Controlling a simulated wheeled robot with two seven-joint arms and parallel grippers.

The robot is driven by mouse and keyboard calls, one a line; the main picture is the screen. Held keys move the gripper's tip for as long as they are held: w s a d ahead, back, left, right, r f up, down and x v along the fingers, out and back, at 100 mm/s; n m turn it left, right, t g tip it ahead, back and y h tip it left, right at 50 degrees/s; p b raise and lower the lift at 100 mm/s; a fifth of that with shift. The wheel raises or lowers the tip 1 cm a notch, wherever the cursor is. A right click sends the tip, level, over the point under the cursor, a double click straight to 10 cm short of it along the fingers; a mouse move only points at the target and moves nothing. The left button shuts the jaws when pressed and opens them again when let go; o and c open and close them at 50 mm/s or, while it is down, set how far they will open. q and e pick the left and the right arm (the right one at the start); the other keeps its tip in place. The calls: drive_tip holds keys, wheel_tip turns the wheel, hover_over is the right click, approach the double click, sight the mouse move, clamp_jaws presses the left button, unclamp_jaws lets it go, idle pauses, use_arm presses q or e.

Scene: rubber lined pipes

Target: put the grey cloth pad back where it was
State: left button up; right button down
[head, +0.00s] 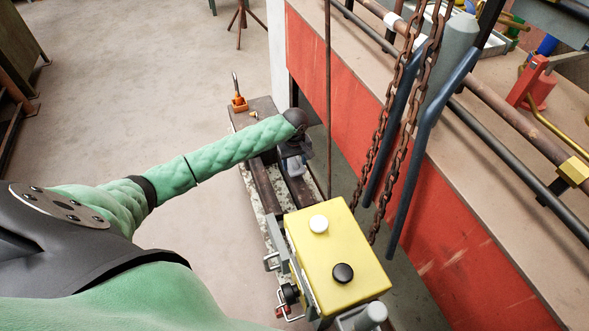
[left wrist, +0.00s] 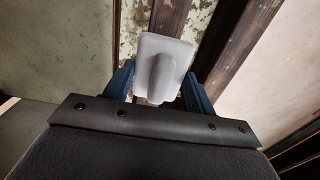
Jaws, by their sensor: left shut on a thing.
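The grey cloth pad (left wrist: 168,48) is pale and roughly square with a raised ridge along its middle. In the left wrist view it sits between the two blue fingers of my left gripper (left wrist: 157,88), which is shut on its ridge. In the head view the left gripper (head: 293,150) is at the end of my green-sleeved arm, over the dark rails of a worn bench, and a small part of the pad (head: 298,166) shows below it. I cannot tell whether the pad touches the rails. My right gripper is not in view.
A yellow box (head: 340,255) with a white and a black knob stands at the near end of the bench. Rusty chains (head: 395,130) and a thin rod hang to the right. An orange shackle (head: 238,101) sits at the far end. A red wall (head: 335,85) runs alongside.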

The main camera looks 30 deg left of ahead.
sight(295, 169)
use_arm(q)
drive_tip(key=shift+f, duration=1.95)
drive_tip(key=shift+f, duration=0.1)
drive_tip(key=o, duration=1)
wheel_tip(295, 169, up, 12)
drive_tip(key=shift+r+p, duration=0.1)
drive_tip(key=shift+p, duration=0.2)
